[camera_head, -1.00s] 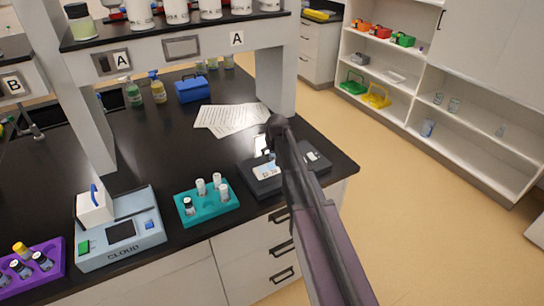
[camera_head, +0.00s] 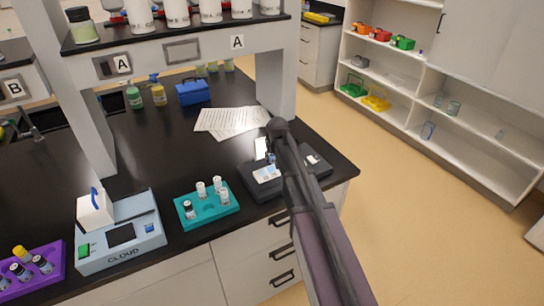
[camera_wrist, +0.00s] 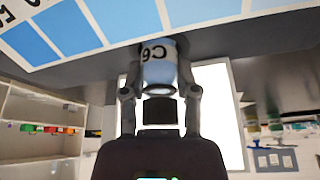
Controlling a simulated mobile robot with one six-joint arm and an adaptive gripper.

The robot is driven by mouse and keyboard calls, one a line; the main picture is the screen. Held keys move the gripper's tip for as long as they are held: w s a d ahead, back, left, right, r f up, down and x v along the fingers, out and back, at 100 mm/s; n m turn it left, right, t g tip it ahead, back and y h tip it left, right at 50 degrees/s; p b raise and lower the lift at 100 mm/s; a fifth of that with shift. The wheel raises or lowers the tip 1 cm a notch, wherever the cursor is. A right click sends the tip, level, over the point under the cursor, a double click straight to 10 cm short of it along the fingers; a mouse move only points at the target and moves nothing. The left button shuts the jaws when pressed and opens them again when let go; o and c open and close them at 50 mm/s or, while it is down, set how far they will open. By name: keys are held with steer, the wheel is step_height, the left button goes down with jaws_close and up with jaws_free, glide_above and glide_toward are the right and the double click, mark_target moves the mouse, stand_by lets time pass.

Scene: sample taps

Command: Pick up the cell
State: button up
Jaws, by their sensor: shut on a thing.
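In the wrist view, my gripper (camera_wrist: 160,88) is shut on a small pale cylinder, the cell (camera_wrist: 159,66), which carries dark upside-down lettering. The fingers grip it from both sides. Its far end is close to a dark surface and a panel of blue and white squares (camera_wrist: 110,20); I cannot tell whether it touches. In the head view, my arm hides most of the gripper, whose end is near a black device (camera_head: 262,190) at the right of the bench. That device has a pale blue-white label on top. The cell is not clear there.
A teal rack (camera_head: 207,208) with several vials, a blue-grey CLOUD machine (camera_head: 120,235) and a purple rack (camera_head: 30,270) stand along the front edge. Papers (camera_head: 231,121), a blue box (camera_head: 193,92) and bottles are behind. The bench middle (camera_head: 155,165) is clear. A shelf upright (camera_head: 275,85) stands behind the arm.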

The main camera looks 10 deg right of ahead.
step_height(320, 180, up, 18)
steer(key=p, duration=1.7)
steer(key=shift+f+p, duration=0.1)
steer(key=shift+p, duration=0.2)
